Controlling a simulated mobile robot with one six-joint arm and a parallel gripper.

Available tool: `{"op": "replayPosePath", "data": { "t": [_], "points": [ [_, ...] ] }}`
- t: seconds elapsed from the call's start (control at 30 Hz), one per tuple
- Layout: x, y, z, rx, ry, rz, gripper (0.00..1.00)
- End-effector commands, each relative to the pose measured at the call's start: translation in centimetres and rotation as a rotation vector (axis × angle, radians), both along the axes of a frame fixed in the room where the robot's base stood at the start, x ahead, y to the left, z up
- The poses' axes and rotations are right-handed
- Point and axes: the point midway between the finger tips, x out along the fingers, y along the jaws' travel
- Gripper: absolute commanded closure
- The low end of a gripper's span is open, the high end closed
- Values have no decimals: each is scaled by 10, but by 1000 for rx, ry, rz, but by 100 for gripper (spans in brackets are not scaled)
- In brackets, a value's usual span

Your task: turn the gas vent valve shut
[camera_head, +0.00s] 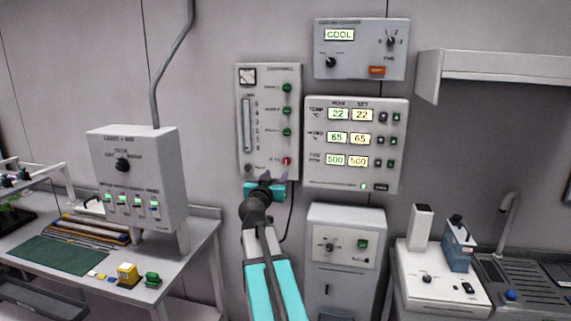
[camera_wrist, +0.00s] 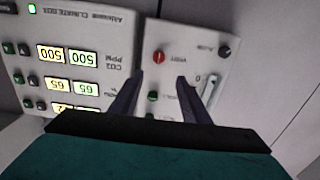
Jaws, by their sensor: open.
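The gas panel (camera_head: 268,150) hangs on the wall, with a flow tube, several green knobs and a red knob (camera_head: 287,161) at lower right. In the wrist view, which is upside down, the red knob (camera_wrist: 158,57) has a label beside it that seems to read VENT. My gripper (camera_head: 266,182) is at the panel's lower edge. In the wrist view, my gripper (camera_wrist: 160,79) is open and empty, its fingers either side of a green knob (camera_wrist: 155,97) in the picture. The red knob appears just past the fingertips, between them. I see no contact; the knob's turn angle is unclear.
The climate box (camera_head: 355,172) with lit displays is close to the gas panel's right. A COOL control box (camera_head: 362,65) hangs above it. A grey cabinet (camera_head: 346,225) stands below. A light box (camera_head: 140,175) stands on the left bench. Bare wall lies left of the gas panel.

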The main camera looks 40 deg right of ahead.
Motion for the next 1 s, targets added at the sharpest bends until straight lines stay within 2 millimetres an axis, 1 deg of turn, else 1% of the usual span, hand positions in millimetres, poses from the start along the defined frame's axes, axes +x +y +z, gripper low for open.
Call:
{"op": "replayPosePath", "data": {
  "t": [0.23, 0.47, 1.0],
  "points": [
    [-1, -5, 0, 1, 0, -5, 58],
    [6, -16, 0, 2, 1, -5, 58],
    [33, -61, 1, 2, 2, -7, 58]
  ]
}}
